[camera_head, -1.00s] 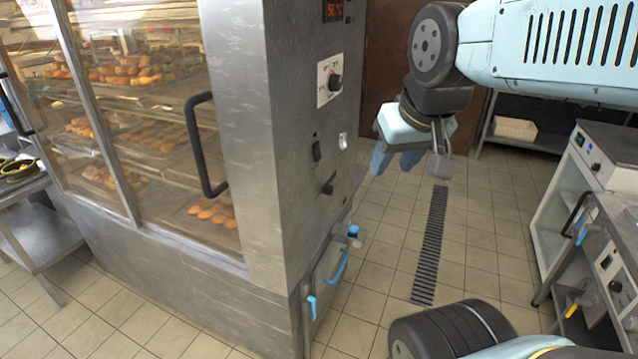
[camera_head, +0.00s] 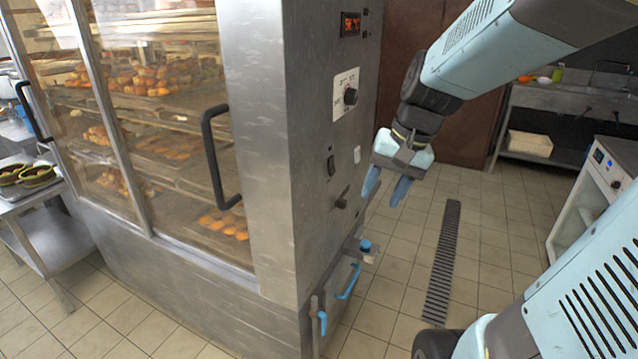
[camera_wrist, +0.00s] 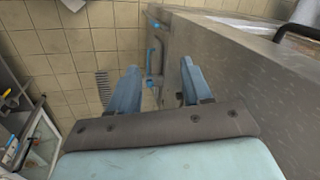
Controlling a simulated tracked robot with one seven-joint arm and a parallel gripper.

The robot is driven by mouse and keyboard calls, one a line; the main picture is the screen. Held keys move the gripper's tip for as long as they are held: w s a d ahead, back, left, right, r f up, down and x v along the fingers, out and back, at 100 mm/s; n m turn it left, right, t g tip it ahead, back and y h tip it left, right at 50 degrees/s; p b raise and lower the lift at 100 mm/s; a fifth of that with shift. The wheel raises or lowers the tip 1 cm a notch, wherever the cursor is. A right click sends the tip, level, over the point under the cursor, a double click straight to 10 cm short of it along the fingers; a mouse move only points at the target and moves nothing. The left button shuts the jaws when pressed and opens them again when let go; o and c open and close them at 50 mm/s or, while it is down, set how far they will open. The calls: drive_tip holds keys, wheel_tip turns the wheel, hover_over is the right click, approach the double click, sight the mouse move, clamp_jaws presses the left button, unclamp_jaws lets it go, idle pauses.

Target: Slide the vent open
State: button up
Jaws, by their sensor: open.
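The steel cabinet (camera_head: 262,150) has a control panel on its right side in the head view. A small dark slider knob (camera_head: 342,201) sticks out low on that panel; it may be the vent's handle, but I cannot tell its position clearly. My gripper (camera_head: 386,188) is open and empty, fingers pointing down, just right of the panel and apart from the knob. In the wrist view my gripper (camera_wrist: 159,72) shows both blue fingers spread with nothing between them.
Above the knob are a dark rocker switch (camera_head: 331,165), a dial (camera_head: 350,97) and a red display (camera_head: 351,24). Below are a blue-capped valve (camera_head: 365,246) and blue handle (camera_head: 349,282). A floor drain (camera_head: 441,262) runs through clear tiled floor; a counter stands at right.

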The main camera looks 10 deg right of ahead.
drive_tip(key=w+f+m+g+y, duration=0.2)
drive_tip(key=w+f+m+y, duration=0.2)
drive_tip(key=w+f, duration=0.25)
drive_tip(key=m+t+y, duration=0.8)
drive_tip(key=m+t, duration=0.3)
drive_tip(key=m, duration=0.6)
approach(346, 205)
drive_tip(key=x, duration=0.9)
drive_tip(key=shift+w+a+r, duration=0.1)
drive_tip(key=shift+a+r, duration=0.05)
drive_tip(key=shift+a, duration=0.05)
drive_tip(key=shift+c, duration=0.2)
clamp_jaws()
